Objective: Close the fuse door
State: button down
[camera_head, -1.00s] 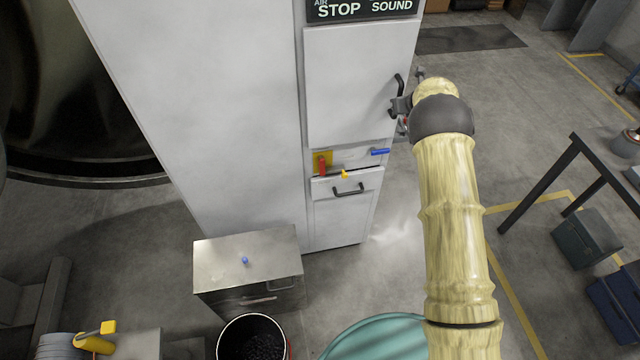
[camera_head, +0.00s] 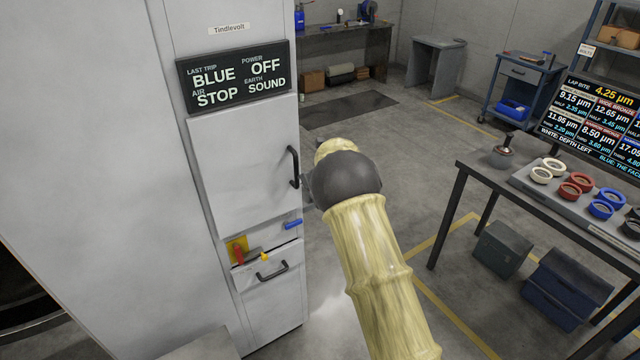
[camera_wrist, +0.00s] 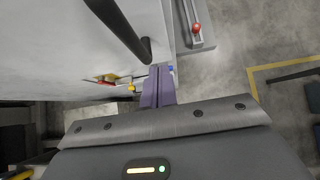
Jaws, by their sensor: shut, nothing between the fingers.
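The upper cabinet door (camera_head: 240,165), which I take as the fuse door, is a pale grey panel under the display, with a black vertical handle (camera_head: 293,167) at its right edge. It looks nearly flush; I cannot tell if a small gap remains. My gripper (camera_wrist: 160,72) is shut and empty. In the wrist view its fingers are beside the lower end of the black handle (camera_wrist: 120,28); contact is unclear. In the head view my dark wrist mostly hides it, just right of the handle.
The wrist view shows a red-knobbed lever (camera_wrist: 196,28). A black-framed table (camera_head: 480,185) stands right, with open floor between.

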jog(key=s+d+r+m+t+h+b, duration=0.2)
jog(key=s+d+r+m, duration=0.7)
jog(key=m, duration=0.4)
jog(key=s+d+f+m+h, duration=0.1)
jog(key=s+d+m+h, duration=0.1)
jog(key=s+d+m, duration=0.65)
jog(key=s+f+m+g, duration=0.3)
jog(key=s+m, duration=0.7)
jog(key=s, duration=0.2)
jog(key=s+f+m+g, duration=0.2)
jog(key=s+m+g, duration=0.2)
jog(key=s+m, duration=0.7)
jog(key=shift+s+a+f+h, duration=0.35)
jog(key=shift+s+f+h, duration=0.05)
jog(key=shift+s, duration=0.2)
jog(key=shift+w, duration=0.1)
